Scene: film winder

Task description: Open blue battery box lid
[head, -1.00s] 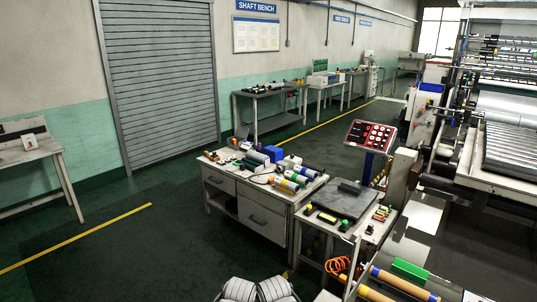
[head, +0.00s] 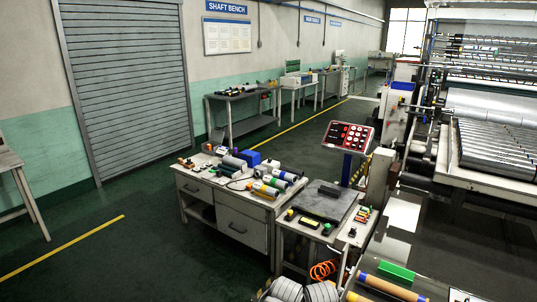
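A small blue box (head: 248,158), which looks like the battery box, stands at the back of the cluttered grey workbench (head: 209,183) in the middle of the head view. It is small and partly hidden behind a grey cylinder (head: 234,162). Its lid cannot be made out at this distance, so I cannot tell whether it is open or shut. Neither of my grippers is in view, and nothing is seen touching the box.
Coloured rolls (head: 278,180) lie right of the box. A side table (head: 322,203) with a red display panel (head: 348,136) adjoins the bench. Grey ribbed shapes at the bottom edge are cut off and unclear. The floor (head: 130,255) left of the bench is open.

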